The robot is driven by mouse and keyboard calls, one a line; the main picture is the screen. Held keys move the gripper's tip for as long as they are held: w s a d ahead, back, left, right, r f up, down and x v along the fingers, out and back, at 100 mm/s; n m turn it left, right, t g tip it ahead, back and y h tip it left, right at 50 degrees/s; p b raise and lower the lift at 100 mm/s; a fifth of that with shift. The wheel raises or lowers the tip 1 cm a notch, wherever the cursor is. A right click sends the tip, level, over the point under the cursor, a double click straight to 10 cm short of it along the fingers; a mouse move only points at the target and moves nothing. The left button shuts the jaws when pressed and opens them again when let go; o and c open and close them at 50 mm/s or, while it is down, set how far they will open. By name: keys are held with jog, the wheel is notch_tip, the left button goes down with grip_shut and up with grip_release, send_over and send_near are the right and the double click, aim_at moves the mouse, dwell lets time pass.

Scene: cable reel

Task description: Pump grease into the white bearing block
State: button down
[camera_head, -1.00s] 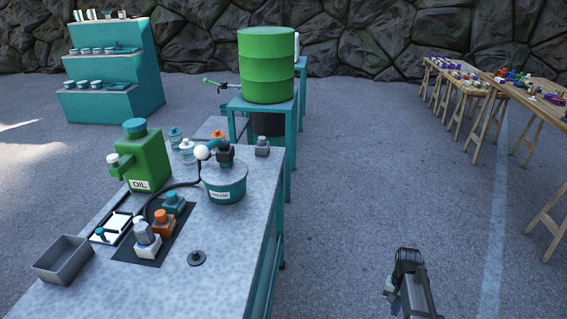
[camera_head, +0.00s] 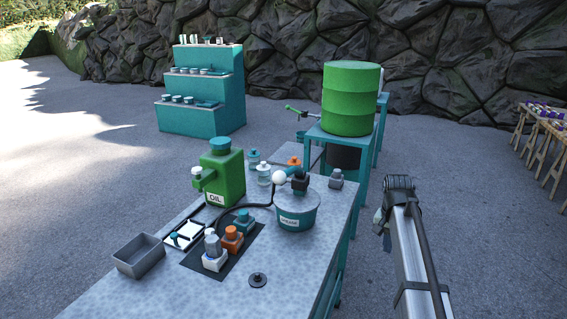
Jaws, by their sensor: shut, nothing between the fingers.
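The white bearing block (camera_head: 213,262) with a grey upper part sits on a dark mat on the metal-topped bench, in front of an orange block (camera_head: 232,239) and a teal block (camera_head: 244,221). Behind them to the right stands a teal grease bucket (camera_head: 297,218) with a black pump head (camera_head: 300,184), a white ball and a teal handle piece. A black hose (camera_head: 238,208) curves from the bucket toward the blocks; its far end is hard to make out. My gripper (camera_head: 380,224) is small at the end of my arm, right of the bench, shut and empty, away from all these.
A green oil can (camera_head: 222,177), a grey open tray (camera_head: 139,257), a white tray (camera_head: 184,234) and a dark disc (camera_head: 258,280) are on the bench (camera_head: 170,300). A green drum (camera_head: 351,98) stands on a teal stand behind. Open pavement lies right of the bench.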

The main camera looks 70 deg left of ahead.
jog(key=s+a+r+n+y, duration=0.1)
jog(key=s+a+r, duration=0.55)
jog(key=r, duration=0.35)
jog(key=s+a+r, duration=0.5)
jog(key=s+r, duration=0.2)
jog(key=r, duration=0.2)
notch_tip(320, 180, up, 19)
jog(key=n+y, duration=0.1)
jog(key=y, duration=0.1)
send_over(280, 172)
jog(key=d, duration=0.3)
jog(key=shift+s+a+f+t, duration=0.15)
jog(key=shift+s+a+t, duration=0.1)
jog(key=shift+s+t, duration=0.05)
jog(key=shift+f, duration=0.15)
jog(key=x, duration=1.2)
jog(key=shift+s+d+f, duration=0.15)
jog(key=shift+s+d, duration=0.1)
jog(key=shift+d, duration=0.15)
jog(key=shift+s+a+f, duration=0.1)
jog(key=shift+s+f, duration=0.05)
jog(key=shift+f, duration=0.65)
